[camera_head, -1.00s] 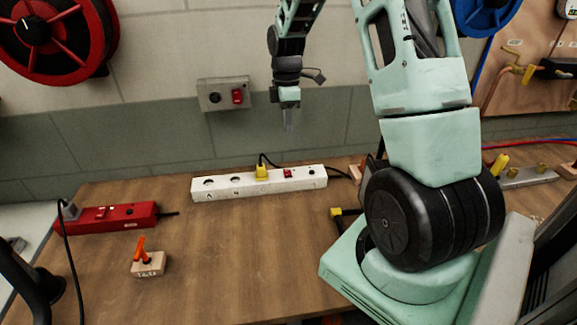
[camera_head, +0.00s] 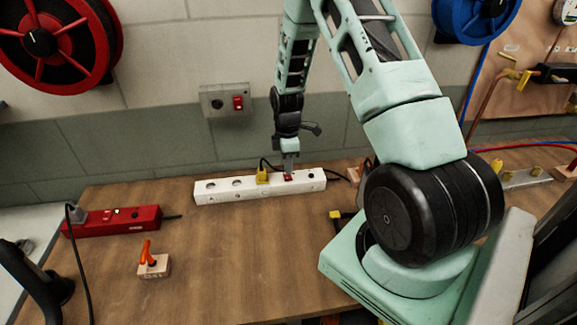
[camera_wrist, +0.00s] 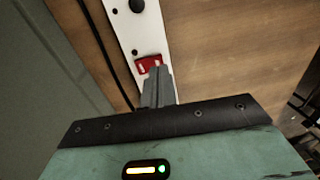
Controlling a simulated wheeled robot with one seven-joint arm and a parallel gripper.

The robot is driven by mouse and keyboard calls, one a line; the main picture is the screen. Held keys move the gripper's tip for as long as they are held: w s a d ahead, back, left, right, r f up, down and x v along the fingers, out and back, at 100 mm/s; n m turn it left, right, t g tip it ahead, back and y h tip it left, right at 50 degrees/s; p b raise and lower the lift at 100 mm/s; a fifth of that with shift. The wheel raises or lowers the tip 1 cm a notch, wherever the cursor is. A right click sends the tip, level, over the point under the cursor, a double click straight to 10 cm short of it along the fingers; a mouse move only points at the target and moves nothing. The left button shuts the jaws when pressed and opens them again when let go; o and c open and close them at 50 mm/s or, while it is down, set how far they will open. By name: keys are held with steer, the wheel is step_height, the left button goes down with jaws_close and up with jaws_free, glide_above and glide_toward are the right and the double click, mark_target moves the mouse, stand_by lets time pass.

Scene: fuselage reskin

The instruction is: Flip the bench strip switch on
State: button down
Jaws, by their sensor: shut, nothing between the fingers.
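The white bench strip (camera_head: 222,190) lies along the back of the wooden bench, with a yellow plug (camera_head: 262,176) in one socket. Its red switch (camera_head: 287,178) is right of the plug. In the wrist view the red switch (camera_wrist: 147,64) shows just past my fingertips, on the white strip (camera_wrist: 128,28). My gripper (camera_head: 289,170) is shut and empty, pointing down at the switch. In the wrist view my gripper (camera_wrist: 156,72) partly covers the switch's lower edge; the tips look at or very close to it. I cannot tell whether the switch is on or off.
A red strip (camera_head: 115,222) with a grey plug lies at the left. A wooden block with an orange lever (camera_head: 153,264) stands in front. A wall box with a red switch (camera_head: 227,101) is behind. The bench middle is clear.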

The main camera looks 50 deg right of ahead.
steer(key=shift+s+f, duration=0.1)
steer(key=shift+f, duration=0.9)
steer(key=shift+f, duration=0.2)
steer(key=shift+s+a, duration=0.1)
steer(key=shift+w+d+r, duration=0.25)
steer(key=shift+w+d, duration=0.25)
steer(key=shift+w, duration=0.15)
step_height(320, 180, up, 17)
steer(key=w+d+b, duration=0.1)
steer(key=b, duration=0.3)
steer(key=shift+w+d+r, duration=0.15)
steer(key=shift+w, duration=0.2)
